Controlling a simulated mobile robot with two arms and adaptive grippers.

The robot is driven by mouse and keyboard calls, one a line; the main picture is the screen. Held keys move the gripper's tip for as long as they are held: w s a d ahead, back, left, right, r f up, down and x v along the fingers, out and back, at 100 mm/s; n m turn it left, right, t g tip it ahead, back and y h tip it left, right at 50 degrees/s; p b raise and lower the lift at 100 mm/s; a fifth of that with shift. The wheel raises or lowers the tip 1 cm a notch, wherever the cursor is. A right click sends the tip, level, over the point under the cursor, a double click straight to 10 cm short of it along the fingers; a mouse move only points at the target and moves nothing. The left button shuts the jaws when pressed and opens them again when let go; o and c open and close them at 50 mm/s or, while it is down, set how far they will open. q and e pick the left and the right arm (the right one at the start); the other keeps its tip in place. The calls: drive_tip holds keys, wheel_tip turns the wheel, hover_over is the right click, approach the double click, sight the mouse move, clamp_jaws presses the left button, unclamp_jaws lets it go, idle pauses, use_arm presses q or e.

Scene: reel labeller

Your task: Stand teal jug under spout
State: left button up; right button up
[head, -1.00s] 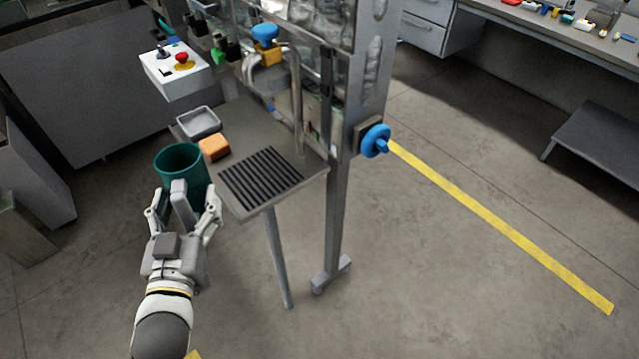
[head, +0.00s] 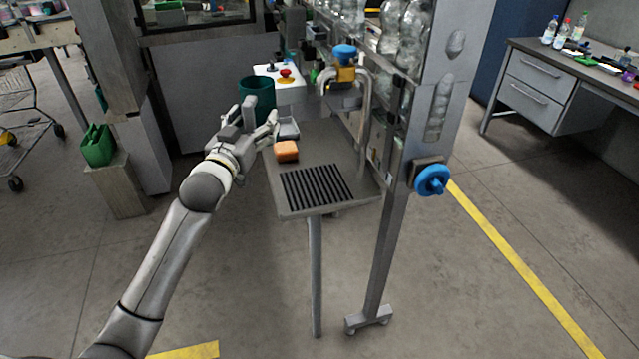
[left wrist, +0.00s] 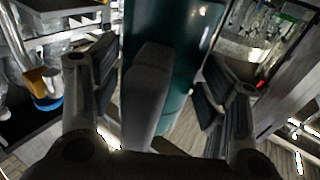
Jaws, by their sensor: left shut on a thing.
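The teal jug (head: 257,98) is held upright at the far left of the steel shelf (head: 318,150), in front of the control box. My left gripper (head: 252,122) is shut on it. In the left wrist view the jug (left wrist: 180,50) fills the space between the fingers. A bent steel pipe spout (head: 364,110) with a blue-topped yellow valve (head: 345,60) rises at the shelf's right side. The black slatted grate (head: 316,187) at the shelf's front is empty. The jug is apart from spout and grate. My right gripper is not in view.
An orange sponge-like block (head: 286,151) and a small grey tray (head: 288,129) lie on the shelf's left side. The white control box (head: 282,88) has a red button. A blue handwheel (head: 431,180) sticks out from the frame post at right. A green can (head: 97,145) stands on a pedestal.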

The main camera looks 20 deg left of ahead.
use_arm(q)
drive_tip(key=w+d+f, duration=0.1)
drive_tip(key=d+f, duration=0.3)
drive_tip(key=w+d+f+p, duration=0.1)
drive_tip(key=d+f, duration=0.3)
drive_tip(key=d, duration=0.1)
drive_tip(key=w+d+f+p, duration=0.1)
drive_tip(key=d+f, duration=0.3)
drive_tip(key=shift+d+f, duration=0.15)
drive_tip(key=shift+d, duration=0.15)
drive_tip(key=shift+f, duration=0.2)
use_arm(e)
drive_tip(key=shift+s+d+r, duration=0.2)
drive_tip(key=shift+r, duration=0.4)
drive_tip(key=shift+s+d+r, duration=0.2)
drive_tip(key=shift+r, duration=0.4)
use_arm(q)
drive_tip(key=shift+f, duration=0.2)
drive_tip(key=o, duration=1.3)
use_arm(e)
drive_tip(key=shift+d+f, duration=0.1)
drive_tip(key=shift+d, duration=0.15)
